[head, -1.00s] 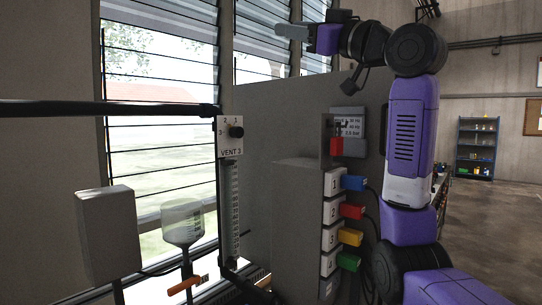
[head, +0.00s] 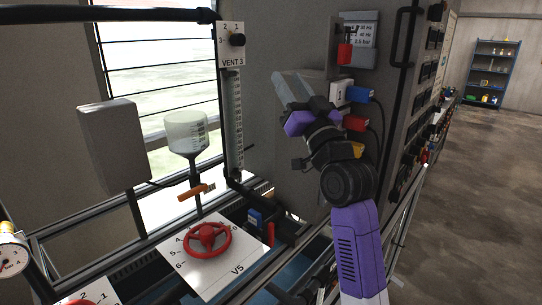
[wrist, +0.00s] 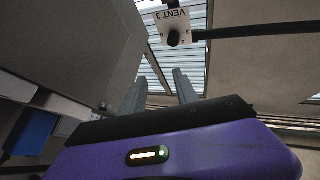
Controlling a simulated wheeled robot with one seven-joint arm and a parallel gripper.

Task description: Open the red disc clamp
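My gripper (head: 285,84) is raised in front of the grey cabinet, right of the VENT 3 plate, pointing up and left. In the wrist view its two fingers (wrist: 159,78) stand apart with nothing between them. A red spoked handwheel (head: 208,240) sits on a white plate marked V5 (head: 238,268), well below and left of my gripper. Part of another red round thing (head: 76,301) shows at the bottom left edge, mostly cut off. I cannot tell whether either is the red disc clamp.
The VENT 3 plate with a black knob (head: 237,40) also shows upside down in the wrist view (wrist: 174,28). A funnel-shaped vessel (head: 187,132), an orange-handled valve (head: 194,191) and a grey box (head: 110,145) stand left. Blue (head: 357,95) and red (head: 355,123) plugs are beside my arm. Floor is clear at right.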

